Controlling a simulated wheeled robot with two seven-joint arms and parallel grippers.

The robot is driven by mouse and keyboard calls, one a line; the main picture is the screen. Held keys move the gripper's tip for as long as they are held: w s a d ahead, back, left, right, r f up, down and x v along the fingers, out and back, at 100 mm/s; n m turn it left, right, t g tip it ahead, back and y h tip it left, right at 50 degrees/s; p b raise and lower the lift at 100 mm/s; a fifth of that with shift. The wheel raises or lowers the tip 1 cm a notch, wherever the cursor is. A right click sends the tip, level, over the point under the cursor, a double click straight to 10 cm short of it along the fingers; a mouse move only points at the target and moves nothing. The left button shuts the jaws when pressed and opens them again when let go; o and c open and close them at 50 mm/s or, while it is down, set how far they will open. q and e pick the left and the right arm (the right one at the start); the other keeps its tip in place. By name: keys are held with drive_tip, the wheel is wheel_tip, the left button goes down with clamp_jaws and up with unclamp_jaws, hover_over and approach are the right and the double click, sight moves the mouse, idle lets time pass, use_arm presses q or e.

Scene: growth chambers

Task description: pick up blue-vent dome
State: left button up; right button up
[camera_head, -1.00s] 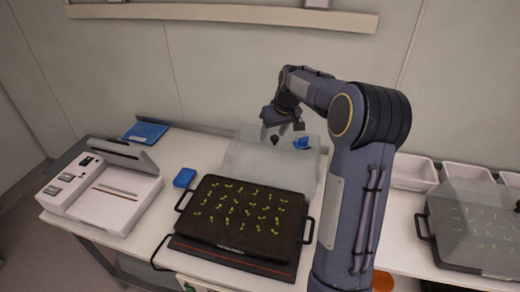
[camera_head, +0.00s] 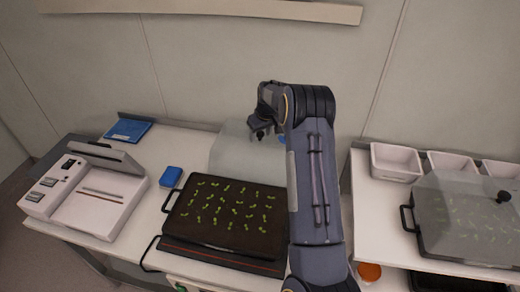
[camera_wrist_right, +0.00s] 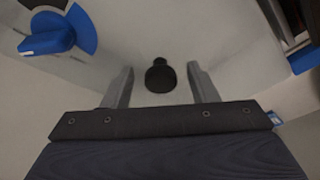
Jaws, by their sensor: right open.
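The blue-vent dome (camera_head: 232,150) is a clear, greyish cover standing on the bench behind the seedling tray. Its black knob (camera_wrist_right: 160,76) and blue vent (camera_wrist_right: 62,32) show in the right wrist view. In the head view my arm hides most of the vent and the dome's right side. My right gripper (camera_wrist_right: 162,88) is open, with one finger on each side of the knob; I cannot tell whether they touch it. In the head view the right gripper (camera_head: 262,128) is over the dome's top. My left gripper is not in view.
The black seedling tray (camera_head: 222,218) sits in front of the dome. A blue block (camera_head: 171,176) and a white device (camera_head: 90,195) are to the left. Another clear dome (camera_head: 470,205) covers a tray at right, near white bins (camera_head: 396,161).

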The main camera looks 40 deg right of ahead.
clamp_jaws()
idle(0.3)
drive_tip(key=shift+r, duration=0.1)
